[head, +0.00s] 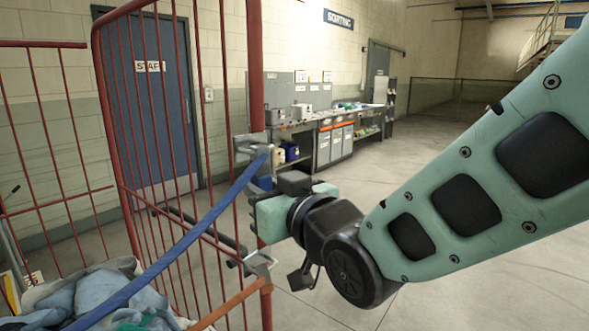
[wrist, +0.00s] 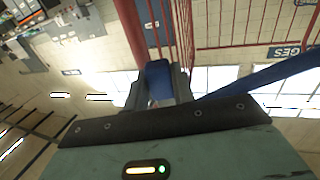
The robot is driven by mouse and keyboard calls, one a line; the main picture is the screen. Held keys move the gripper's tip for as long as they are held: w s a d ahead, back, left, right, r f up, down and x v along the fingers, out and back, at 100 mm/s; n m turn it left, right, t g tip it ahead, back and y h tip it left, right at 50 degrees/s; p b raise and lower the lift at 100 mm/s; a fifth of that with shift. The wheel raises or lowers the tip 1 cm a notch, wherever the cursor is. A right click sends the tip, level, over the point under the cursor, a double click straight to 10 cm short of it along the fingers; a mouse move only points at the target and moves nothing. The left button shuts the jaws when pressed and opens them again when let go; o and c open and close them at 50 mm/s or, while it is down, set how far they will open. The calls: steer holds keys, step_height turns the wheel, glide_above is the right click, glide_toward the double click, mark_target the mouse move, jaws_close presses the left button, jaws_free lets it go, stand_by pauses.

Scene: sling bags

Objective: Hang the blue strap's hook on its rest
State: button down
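The blue strap (head: 170,255) runs from the lower left up to a grey metal piece (head: 250,143) at the red post; I cannot tell whether this piece is its hook, the rest, or both. The strap also crosses the right of the wrist view (wrist: 262,77). My gripper (head: 264,183) is at the post, just below the grey piece. In the wrist view its two dark fingers (wrist: 158,92) close on either side of a blue end piece (wrist: 158,76) of the strap. The contact between hook and rest is too small to tell.
The red cage (head: 108,90) stands at the left with crumpled bluish bags (head: 100,295) inside. An orange strap (head: 228,306) ends at a metal hook (head: 262,265) lower on the post, close below my gripper. A workbench (head: 335,140) stands far behind. The floor at right is clear.

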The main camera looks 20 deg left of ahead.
steer(key=shift+r, duration=0.2)
steer(key=shift+r+p, duration=0.65)
steer(key=shift+r, duration=0.4)
steer(key=shift+d, duration=0.1)
steer(key=b+v, duration=0.2)
steer(key=v, duration=0.6)
stand_by(0.5)
